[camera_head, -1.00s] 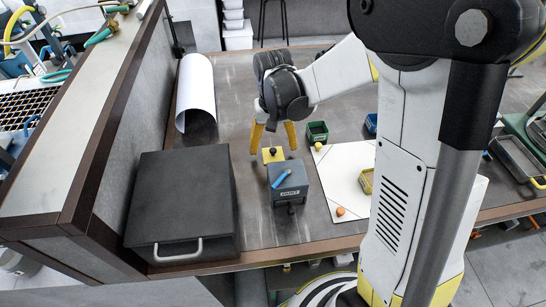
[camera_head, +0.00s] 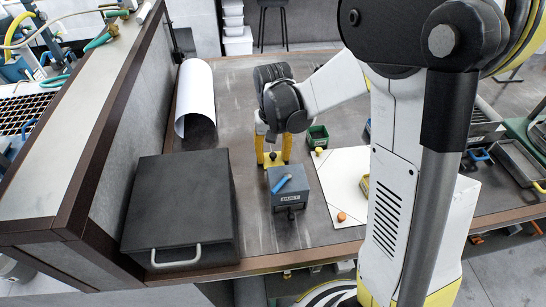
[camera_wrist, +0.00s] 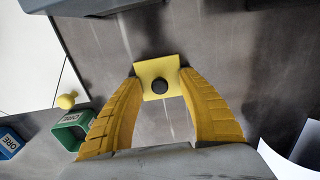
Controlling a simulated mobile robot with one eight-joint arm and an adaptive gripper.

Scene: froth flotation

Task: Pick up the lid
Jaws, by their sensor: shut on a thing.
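The lid is a small yellow square plate with a black knob. In the head view the lid (camera_head: 272,160) is behind the grey box, low between the yellow fingers of my gripper (camera_head: 273,157). In the wrist view the lid (camera_wrist: 152,70) lies between the two fingertips of my gripper (camera_wrist: 160,80), with its knob facing the camera. My gripper is shut on the lid. I cannot tell whether the lid is clear of the table.
A grey box (camera_head: 287,199) with a blue item on top stands just in front. A large black box (camera_head: 180,210) is at left, a white roll (camera_head: 194,95) behind it. A green ORE bin (camera_head: 318,140) and white sheet (camera_head: 345,165) are at right.

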